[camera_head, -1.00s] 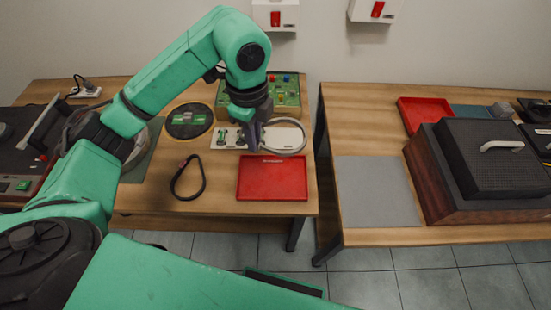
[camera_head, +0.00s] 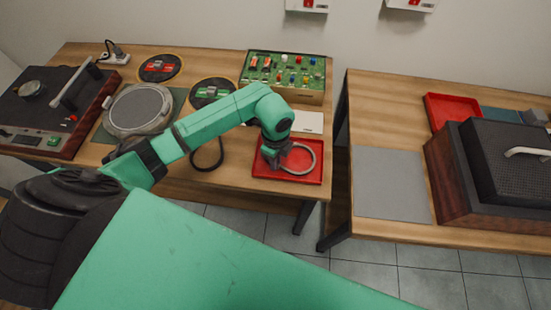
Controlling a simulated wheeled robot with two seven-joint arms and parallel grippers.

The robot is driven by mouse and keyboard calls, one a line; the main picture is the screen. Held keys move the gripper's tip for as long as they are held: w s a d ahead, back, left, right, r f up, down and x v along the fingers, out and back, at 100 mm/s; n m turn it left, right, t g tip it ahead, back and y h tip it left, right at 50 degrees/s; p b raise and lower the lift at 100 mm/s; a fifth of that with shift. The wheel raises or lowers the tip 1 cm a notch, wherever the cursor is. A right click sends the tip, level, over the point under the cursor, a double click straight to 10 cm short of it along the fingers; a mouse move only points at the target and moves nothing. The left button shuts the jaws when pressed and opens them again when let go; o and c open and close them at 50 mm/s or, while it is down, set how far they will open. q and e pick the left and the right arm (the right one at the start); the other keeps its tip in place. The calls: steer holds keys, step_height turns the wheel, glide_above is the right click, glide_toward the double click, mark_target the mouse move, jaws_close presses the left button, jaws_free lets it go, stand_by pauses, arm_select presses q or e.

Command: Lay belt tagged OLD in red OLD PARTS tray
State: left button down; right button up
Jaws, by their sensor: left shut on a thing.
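My left gripper (camera_head: 273,158) points down over the red tray (camera_head: 262,172) at the front right of the left table. It is shut on a grey belt loop (camera_head: 314,158), which reaches to the right of the fingers, within the tray's outline. I cannot tell whether the belt touches the tray floor. The fingertips are partly hidden by the wrist, and no tag on the belt is readable. A black belt (camera_head: 208,167) lies on the table left of the tray, partly hidden by my arm. My right gripper is not in view.
A turntable unit (camera_head: 50,110) stands at the far left, beside a round grey platter (camera_head: 138,108). Two dark discs and a green circuit board (camera_head: 286,72) are at the back. The right table holds a grey mat (camera_head: 390,183), another red tray (camera_head: 450,108) and a speaker-like box (camera_head: 500,160).

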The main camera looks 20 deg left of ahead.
arm_select(q)
steer(key=c, duration=1.3)
jaws_free()
steer(key=shift+f, duration=0.1)
steer(key=o, duration=0.4)
steer(key=shift+r, duration=0.25)
steer(key=shift+w+r, duration=0.1)
steer(key=shift+r, duration=0.25)
step_height(320, 180, up, 11)
steer(key=b, duration=0.2)
steer(key=shift+r+b, duration=0.1)
steer(key=shift+b, duration=0.25)
